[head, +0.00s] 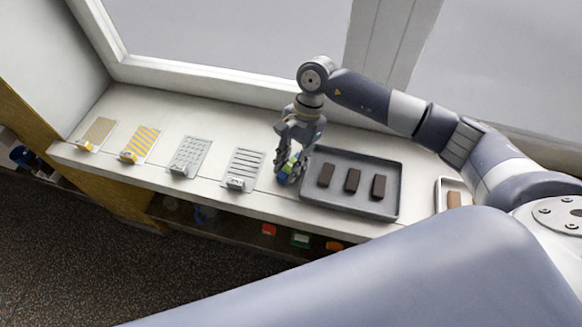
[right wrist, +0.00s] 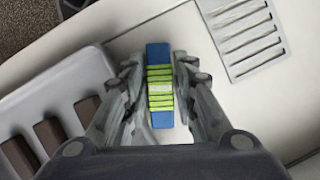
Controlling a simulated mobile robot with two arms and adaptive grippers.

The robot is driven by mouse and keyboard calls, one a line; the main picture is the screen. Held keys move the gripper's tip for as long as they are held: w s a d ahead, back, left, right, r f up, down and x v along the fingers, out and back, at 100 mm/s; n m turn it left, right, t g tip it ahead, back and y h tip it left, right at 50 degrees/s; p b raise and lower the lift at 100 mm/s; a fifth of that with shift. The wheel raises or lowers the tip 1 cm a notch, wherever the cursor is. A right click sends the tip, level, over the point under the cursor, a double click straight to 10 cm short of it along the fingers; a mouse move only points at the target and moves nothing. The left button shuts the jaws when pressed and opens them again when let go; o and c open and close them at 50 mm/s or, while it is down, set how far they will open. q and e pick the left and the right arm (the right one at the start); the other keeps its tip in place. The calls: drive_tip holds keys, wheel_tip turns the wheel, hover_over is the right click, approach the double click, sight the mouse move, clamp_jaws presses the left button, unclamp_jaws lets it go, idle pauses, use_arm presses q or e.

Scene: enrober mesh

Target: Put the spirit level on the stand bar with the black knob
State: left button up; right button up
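The spirit level, a small blue block with a ribbed yellow-green middle (right wrist: 160,88), is between the fingers of my right gripper (right wrist: 161,100). The fingers press on both its long sides. In the head view the same gripper (head: 289,172) points down at the counter, left of the dark tray, with the spirit level (head: 288,165) partly hidden by the fingers. I cannot tell whether it touches the counter. I cannot make out a stand bar with a black knob in either view. My left gripper is not in view.
A dark tray (head: 345,207) with three brown bars (head: 352,181) is right of the gripper. Several flat panels, among them a slotted one (head: 244,165) and a yellow-striped one (head: 142,143), lie leftward on the white counter (head: 225,195). Coloured items, including a red one (head: 268,230), are below.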

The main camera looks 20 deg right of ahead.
idle(0.4)
clamp_jaws()
